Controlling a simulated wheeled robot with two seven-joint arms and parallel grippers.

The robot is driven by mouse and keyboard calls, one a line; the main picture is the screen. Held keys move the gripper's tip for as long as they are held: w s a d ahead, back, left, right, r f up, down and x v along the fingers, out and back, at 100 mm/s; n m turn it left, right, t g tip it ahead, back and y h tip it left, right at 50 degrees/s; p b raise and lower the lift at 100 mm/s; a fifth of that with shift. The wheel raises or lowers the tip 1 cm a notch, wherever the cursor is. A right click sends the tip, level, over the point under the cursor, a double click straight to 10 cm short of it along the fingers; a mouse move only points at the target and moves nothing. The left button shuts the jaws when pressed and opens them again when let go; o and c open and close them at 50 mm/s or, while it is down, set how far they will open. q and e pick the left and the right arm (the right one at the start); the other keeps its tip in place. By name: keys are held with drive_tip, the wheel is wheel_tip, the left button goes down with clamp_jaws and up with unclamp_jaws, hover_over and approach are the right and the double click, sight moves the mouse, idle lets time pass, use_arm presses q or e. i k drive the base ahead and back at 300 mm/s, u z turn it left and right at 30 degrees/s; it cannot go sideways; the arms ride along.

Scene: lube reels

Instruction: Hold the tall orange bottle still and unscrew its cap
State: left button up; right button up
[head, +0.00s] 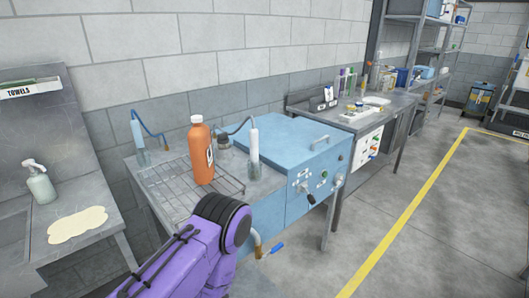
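The tall orange bottle (202,155) stands upright on a wire rack (162,185) on the metal counter in the head view. A purple and black arm link of mine comes up from the bottom of the picture, in front of the counter. Neither of my grippers shows, and nothing is seen touching the bottle.
A blue cabinet (280,150) with a handle and knobs stands right of the bottle. A blue-handled valve (275,248) juts out low. The right floor is clear.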

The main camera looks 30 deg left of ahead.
sight(199, 137)
drive_tip(key=z, duration=0.15)
drive_tip(key=i, duration=0.85)
drive_tip(key=u, duration=1.6)
